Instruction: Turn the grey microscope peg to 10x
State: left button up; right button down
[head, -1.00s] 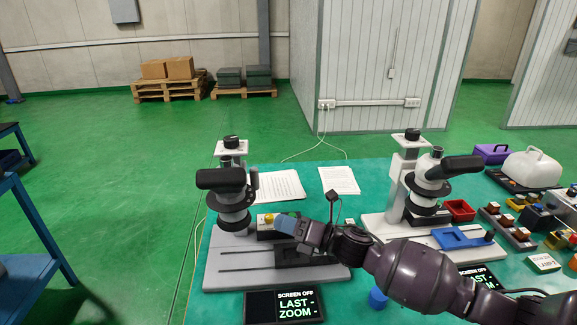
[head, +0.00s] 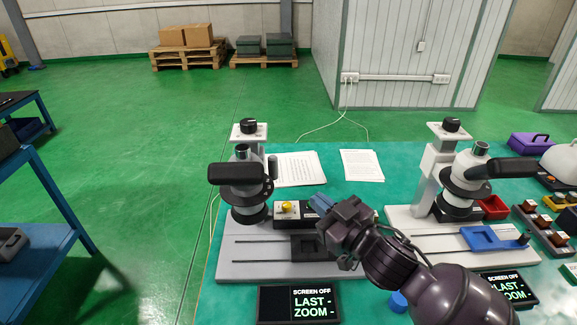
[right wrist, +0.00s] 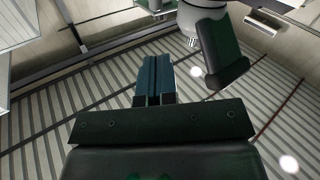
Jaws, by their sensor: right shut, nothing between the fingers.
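The grey microscope (head: 240,196) stands on a grey base (head: 240,262) at the left of the table, with a black eyepiece toward me. Its peg (head: 272,168) stands upright on the right side of the dark ring around its head. My right gripper (head: 318,203) is right of and lower than the peg, apart from it, beside a small box with a yellow knob (head: 287,208). Its blue fingers (right wrist: 154,78) are shut and empty in the right wrist view. The zoom setting cannot be read from the peg. My left gripper is out of view.
A white microscope (head: 460,190) with a blue tray (head: 490,239) stands to the right. Black screens (head: 299,304) reading "SCREEN OFF LAST - ZOOM -" lie in front. Paper sheets (head: 297,169) lie behind. A blue round piece (head: 398,302) lies near my right arm.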

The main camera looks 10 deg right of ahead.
jog(key=m, duration=0.2)
send_near(276, 162)
jog(key=x, duration=0.7)
jog(key=shift+w+a+f, duration=0.15)
jog(key=shift+a+f, duration=0.05)
jog(key=shift+f, duration=0.15)
jog(key=shift+w+a+r+g+y+p, duration=0.2)
jog(key=shift+w+g+y+p, duration=0.15)
jog(key=shift+w+p, duration=0.3)
jog(key=shift+w+r+n+g+y, duration=0.1)
jog(key=shift+n+g+y, duration=0.15)
jog(key=shift+n+y, duration=0.35)
jog(key=shift+r, duration=0.1)
jog(key=shift+d+p, duration=0.1)
jog(key=shift+p, duration=0.3)
